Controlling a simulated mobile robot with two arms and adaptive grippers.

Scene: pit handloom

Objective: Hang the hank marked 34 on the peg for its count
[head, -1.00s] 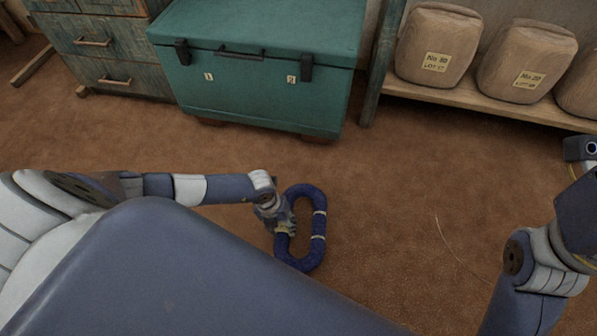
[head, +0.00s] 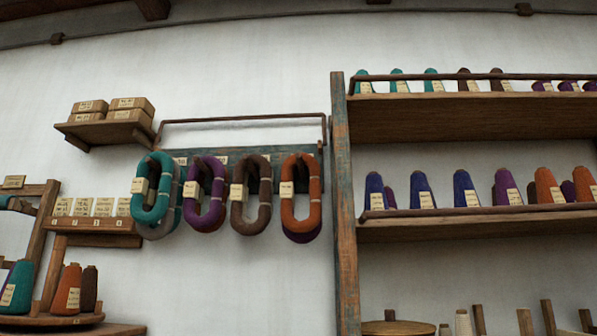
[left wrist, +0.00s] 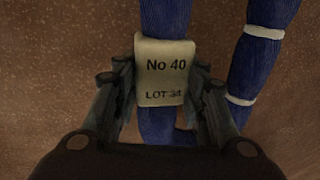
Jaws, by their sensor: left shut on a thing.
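A dark blue hank (left wrist: 252,75) with white ties fills the left wrist view. Its cream tag (left wrist: 163,72) reads "No 40" and "LOT 34". My left gripper (left wrist: 162,84) is shut on the tagged strand, with one finger on each side; brown floor shows behind. In the head view, hanks hang from a teal rail (head: 318,166) on the white wall: teal (head: 163,195), purple (head: 217,195), brown (head: 265,195) and orange (head: 314,190). Small labels show on the rail, too small to read. The pegs are mostly hidden by the hanks. My right gripper is out of view.
A tall shelf unit (head: 344,215) with several yarn cones stands right of the rail. A small shelf (head: 95,130) with boxes is at its upper left, and a card shelf (head: 95,226) lower left. A bar (head: 240,119) runs above the rail. Wall below the hanks is bare.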

